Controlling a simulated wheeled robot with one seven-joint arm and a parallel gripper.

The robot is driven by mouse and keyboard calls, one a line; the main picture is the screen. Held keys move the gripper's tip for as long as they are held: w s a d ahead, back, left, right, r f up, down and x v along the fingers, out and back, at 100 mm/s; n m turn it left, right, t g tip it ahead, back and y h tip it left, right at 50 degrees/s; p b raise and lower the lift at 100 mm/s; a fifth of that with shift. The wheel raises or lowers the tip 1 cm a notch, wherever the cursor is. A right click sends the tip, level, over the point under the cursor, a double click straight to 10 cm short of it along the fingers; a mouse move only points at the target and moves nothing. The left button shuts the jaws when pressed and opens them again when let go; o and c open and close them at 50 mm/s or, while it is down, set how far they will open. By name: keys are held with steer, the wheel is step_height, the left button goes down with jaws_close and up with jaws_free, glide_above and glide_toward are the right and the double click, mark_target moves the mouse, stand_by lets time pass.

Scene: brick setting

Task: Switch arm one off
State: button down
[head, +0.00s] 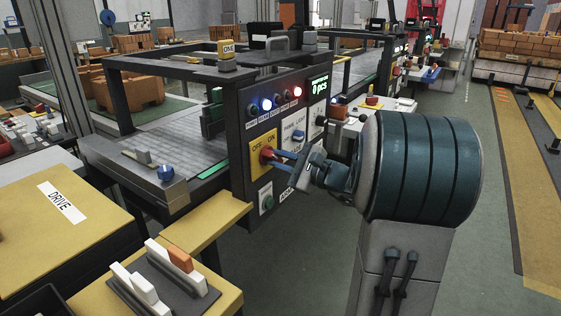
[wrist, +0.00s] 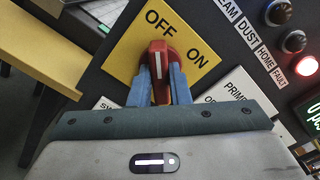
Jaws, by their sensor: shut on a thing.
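The red knob (head: 265,155) sits on a yellow plate (head: 257,171) marked OFF and ON, on the front of a dark control panel. In the wrist view the knob (wrist: 158,58) has a white line that points up the picture, toward the word OFF on the plate (wrist: 128,50). My gripper (head: 273,157) reaches in from the right in the head view. Its blue fingers (wrist: 159,82) stand on both sides of the knob and are shut on it.
Lamps beside the plate are lit, including a red FAULT lamp (wrist: 307,66); a green display (head: 318,85) reads 0 pcs. A yellow DRIVE box (head: 95,240) stands front left. Open floor (head: 490,240) lies right.

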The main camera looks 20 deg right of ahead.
steer(key=c, duration=1.4)
jaws_free()
steer(key=shift+o, duration=0.2)
steer(key=shift+d, duration=0.1)
steer(key=p+v, duration=0.1)
steer(key=v, duration=1.2)
steer(key=shift+s, duration=0.35)
